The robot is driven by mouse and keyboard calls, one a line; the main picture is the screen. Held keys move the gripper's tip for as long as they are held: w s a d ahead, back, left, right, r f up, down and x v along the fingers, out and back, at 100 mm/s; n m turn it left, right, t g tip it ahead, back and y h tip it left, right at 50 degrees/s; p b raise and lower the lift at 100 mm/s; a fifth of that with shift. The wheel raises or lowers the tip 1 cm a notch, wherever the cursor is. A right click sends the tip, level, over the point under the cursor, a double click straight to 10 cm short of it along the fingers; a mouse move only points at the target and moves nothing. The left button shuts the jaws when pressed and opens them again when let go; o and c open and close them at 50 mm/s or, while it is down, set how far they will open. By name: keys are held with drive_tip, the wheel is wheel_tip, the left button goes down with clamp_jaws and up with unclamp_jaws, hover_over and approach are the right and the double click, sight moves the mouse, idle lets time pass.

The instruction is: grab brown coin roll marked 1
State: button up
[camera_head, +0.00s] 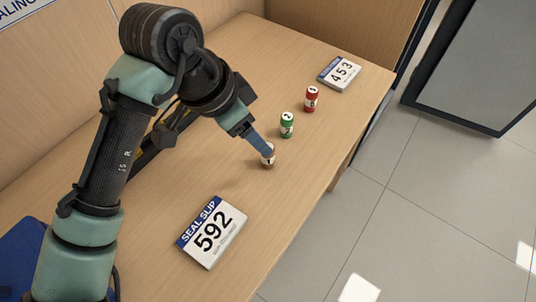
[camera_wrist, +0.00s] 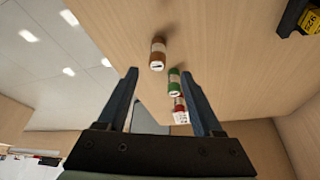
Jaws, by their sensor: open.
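The brown coin roll (camera_head: 268,161) stands upright on the wooden counter, nearest my gripper of the three rolls. Its label is too small to read surely. In the wrist view, the brown roll (camera_wrist: 157,55) shows just past the fingertips, roughly in line with the gap. My gripper (camera_head: 264,150) is open and empty, with its fingers partly covering the roll in the head view. Both fingers show apart in the wrist view (camera_wrist: 160,72). I cannot tell whether a finger touches the roll.
A green roll (camera_head: 287,125) and a red roll (camera_head: 311,99) stand beyond the brown one. A "453" slip block (camera_head: 339,74) lies at the far end; a "592" seal slip block (camera_head: 211,232) lies nearer. The counter's right edge is close to the rolls.

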sight(268, 162)
drive_tip(key=x, duration=0.4)
drive_tip(key=b+x, duration=0.1)
drive_tip(key=x, duration=0.2)
drive_tip(key=shift+s+f, duration=0.2)
drive_tip(key=shift+s, duration=0.1)
drive_tip(key=shift+w+d+f+b, duration=0.2)
drive_tip(key=shift+f+b, duration=0.1)
drive_tip(key=shift+f, duration=0.1)
clamp_jaws()
